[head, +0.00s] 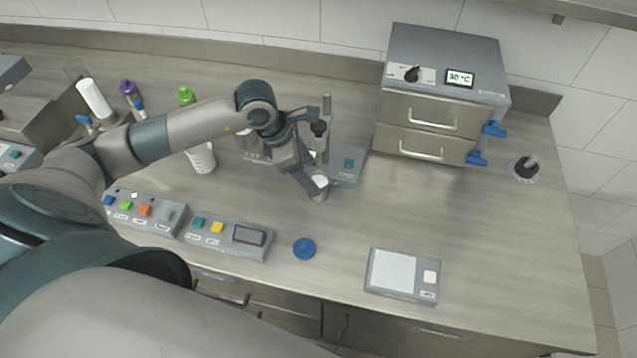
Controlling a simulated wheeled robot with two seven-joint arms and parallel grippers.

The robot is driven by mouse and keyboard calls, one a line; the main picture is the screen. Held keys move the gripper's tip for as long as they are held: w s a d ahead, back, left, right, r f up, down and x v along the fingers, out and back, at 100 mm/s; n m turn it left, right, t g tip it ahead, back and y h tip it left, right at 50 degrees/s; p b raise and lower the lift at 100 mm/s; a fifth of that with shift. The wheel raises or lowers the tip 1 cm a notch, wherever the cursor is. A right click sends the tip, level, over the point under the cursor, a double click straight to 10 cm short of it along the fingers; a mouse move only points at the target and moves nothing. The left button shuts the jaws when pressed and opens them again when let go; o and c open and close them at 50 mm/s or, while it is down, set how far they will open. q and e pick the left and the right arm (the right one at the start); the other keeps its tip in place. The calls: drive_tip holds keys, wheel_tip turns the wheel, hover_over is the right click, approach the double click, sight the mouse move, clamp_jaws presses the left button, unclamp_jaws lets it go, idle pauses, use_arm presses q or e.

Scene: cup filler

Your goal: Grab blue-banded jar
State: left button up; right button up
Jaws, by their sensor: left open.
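A small open jar (319,190) with white contents stands on the bench, right at the fingers of my left gripper (312,182). Its mouth faces up; I cannot make out a blue band on it at this size. My left gripper reaches down to it from the upper left and is open. The fingers partly cover the jar, and I cannot tell whether they touch it. A round blue lid (304,249) lies on the bench nearer to me. My right gripper is not in view.
A stand device (347,166) is just behind the jar. An oven with two drawers (443,90) stands at the back right. A scale (403,274) and button panels (228,237) line the front. A white cup (201,160) is left of the gripper. The right bench is mostly clear.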

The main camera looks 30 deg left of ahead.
sight(321, 178)
use_arm(q)
drive_tip(key=shift+p+x, duration=0.35)
drive_tip(key=shift+x, duration=0.95)
drive_tip(key=shift+c, duration=0.2)
drive_tip(key=c, duration=1.5)
